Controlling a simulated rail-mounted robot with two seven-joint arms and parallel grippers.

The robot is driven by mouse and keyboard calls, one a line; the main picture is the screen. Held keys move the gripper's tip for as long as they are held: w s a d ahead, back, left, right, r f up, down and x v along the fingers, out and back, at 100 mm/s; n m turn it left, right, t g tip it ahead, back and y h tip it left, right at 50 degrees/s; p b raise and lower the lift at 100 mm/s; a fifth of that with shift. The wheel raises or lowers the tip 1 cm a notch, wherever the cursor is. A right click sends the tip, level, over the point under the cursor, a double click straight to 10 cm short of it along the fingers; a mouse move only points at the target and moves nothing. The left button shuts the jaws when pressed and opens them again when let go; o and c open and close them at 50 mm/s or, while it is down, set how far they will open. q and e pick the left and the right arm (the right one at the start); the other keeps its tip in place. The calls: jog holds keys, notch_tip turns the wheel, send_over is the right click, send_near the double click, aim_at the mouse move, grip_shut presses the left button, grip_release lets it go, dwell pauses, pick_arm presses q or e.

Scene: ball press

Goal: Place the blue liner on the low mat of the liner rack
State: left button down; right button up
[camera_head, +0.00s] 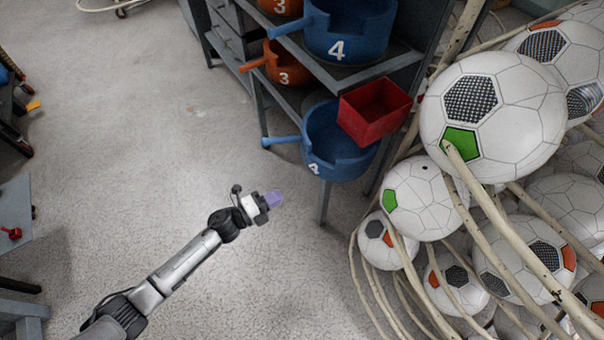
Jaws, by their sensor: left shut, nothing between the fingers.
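A blue liner (335,143) marked 4, with a handle to the left, sits at the lower level of the liner rack (380,66). Another blue liner (349,28) marked 4 sits on the upper shelf. I cannot make out the low mat; what lies under the lower liner is hidden. My left gripper (275,198) is shut and empty, out over the floor, below and left of the lower blue liner and apart from it. My right gripper is not in view.
Orange liners (288,66) marked 3 sit behind on the rack. White footballs (492,110) in a pale tube frame fill the right. The floor (130,130) at left is mostly clear.

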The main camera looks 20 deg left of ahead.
aim_at(310, 169)
pick_arm(q)
jog(key=b+x, duration=0.1)
jog(key=x, duration=0.2)
jog(key=a+b+x, duration=0.1)
jog(key=x, duration=0.3)
jog(key=w+b+x, duration=0.1)
jog(key=x, duration=0.2)
jog(key=shift+w+a+b, duration=0.2)
jog(key=shift+w+b, duration=0.05)
jog(key=shift+b, duration=0.15)
jog(key=shift+w+a, duration=0.15)
jog(key=shift+w, duration=0.5)
